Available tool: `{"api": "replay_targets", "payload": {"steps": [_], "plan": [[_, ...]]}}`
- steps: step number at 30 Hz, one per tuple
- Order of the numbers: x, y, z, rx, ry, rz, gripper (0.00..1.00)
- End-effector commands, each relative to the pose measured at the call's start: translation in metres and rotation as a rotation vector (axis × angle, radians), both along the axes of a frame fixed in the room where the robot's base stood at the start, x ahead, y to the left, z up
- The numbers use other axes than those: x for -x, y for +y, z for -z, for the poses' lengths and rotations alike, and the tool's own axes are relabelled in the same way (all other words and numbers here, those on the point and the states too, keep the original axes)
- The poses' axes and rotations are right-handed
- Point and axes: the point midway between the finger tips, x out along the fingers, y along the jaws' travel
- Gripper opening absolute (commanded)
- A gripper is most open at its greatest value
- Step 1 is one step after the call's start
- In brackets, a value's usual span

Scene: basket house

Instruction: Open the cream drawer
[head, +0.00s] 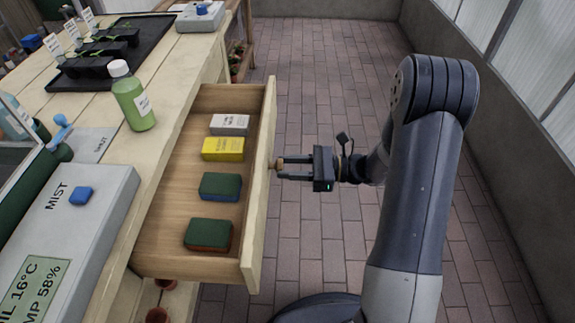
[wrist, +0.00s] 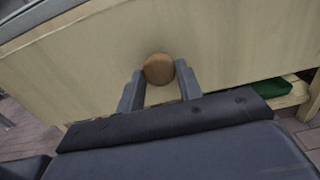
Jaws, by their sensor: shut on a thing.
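The cream drawer (head: 262,190) stands pulled well out of the bench in the head view, with its inside showing. Its front panel (wrist: 90,70) fills much of the wrist view. A round brown wooden knob (wrist: 158,69) sits on the front panel; it also shows small in the head view. My gripper (head: 283,168) is at the outer side of the drawer front, shut on the knob. In the wrist view its two fingers (wrist: 160,85) lie on either side of the knob.
The drawer holds a white box (head: 230,124), a yellow box (head: 223,149) and two green-topped blocks (head: 220,186). A green bottle (head: 133,100), a seedling tray (head: 110,50) and a grey MIST box (head: 65,215) stand on the bench. The brick floor (head: 330,80) beside the drawer is clear.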

Motion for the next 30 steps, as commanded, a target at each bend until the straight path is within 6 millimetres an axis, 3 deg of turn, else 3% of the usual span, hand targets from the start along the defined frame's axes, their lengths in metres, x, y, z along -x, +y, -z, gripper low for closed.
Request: {"api": "replay_targets", "payload": {"steps": [5,6,13,23,30], "plan": [[0.000,0.000,0.001,0.002,0.001,-0.001,0.00],[0.000,0.000,0.001,0.002,0.001,-0.001,0.36],[0.000,0.000,0.000,0.001,0.001,-0.001,0.54],[0.000,-0.004,0.000,0.000,0.000,0.001,0.56],[0.002,-0.041,-0.001,0.001,0.000,0.005,0.56]]}}
